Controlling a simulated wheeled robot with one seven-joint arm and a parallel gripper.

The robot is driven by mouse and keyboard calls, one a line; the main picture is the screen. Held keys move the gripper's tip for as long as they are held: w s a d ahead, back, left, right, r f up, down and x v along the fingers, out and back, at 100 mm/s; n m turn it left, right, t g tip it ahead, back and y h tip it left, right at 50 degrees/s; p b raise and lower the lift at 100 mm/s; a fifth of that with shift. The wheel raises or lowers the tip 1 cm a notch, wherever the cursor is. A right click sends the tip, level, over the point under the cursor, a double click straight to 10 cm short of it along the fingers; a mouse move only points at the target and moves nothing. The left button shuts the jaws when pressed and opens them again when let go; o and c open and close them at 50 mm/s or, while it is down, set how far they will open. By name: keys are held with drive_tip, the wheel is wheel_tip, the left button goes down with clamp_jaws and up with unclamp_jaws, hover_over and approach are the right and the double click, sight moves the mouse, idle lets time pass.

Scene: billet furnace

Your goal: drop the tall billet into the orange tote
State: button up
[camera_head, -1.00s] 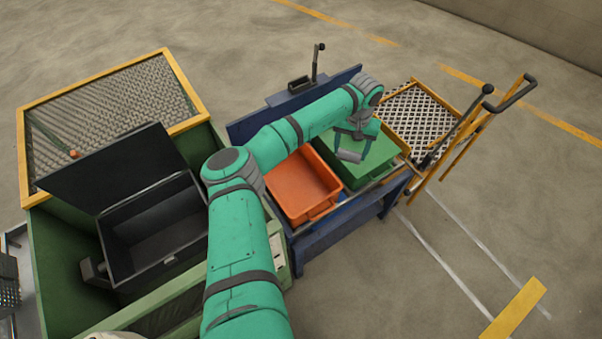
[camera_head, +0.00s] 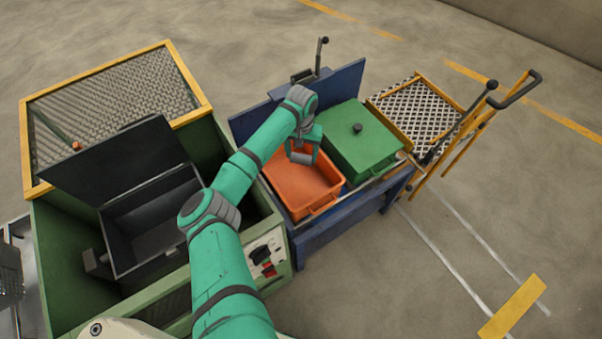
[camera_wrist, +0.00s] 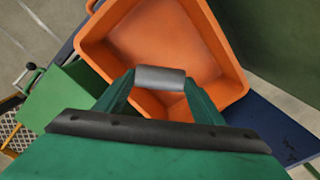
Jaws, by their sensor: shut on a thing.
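The tall billet (camera_wrist: 160,78) is a grey metal cylinder, held crosswise between the fingertips of my gripper (camera_wrist: 160,84) in the wrist view. The orange tote (camera_head: 322,196) is open at the top and stands on a blue bench. My gripper is over the back part of the tote. In the wrist view the tote (camera_wrist: 205,45) opens beneath the billet, and the part of its floor that shows is bare.
A green lidded tote (camera_head: 362,140) with a black knob stands right of the orange tote on the blue bench (camera_head: 345,222). A green machine with an open black box (camera_head: 155,220) is at left. A yellow-handled cart (camera_head: 485,120) stands at right.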

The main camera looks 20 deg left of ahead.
sight(302, 156)
drive_tip(key=shift+f, duration=1.45)
drive_tip(key=o, duration=1.8)
drive_tip(key=shift+d+f, duration=0.1)
drive_tip(key=shift+w, duration=0.1)
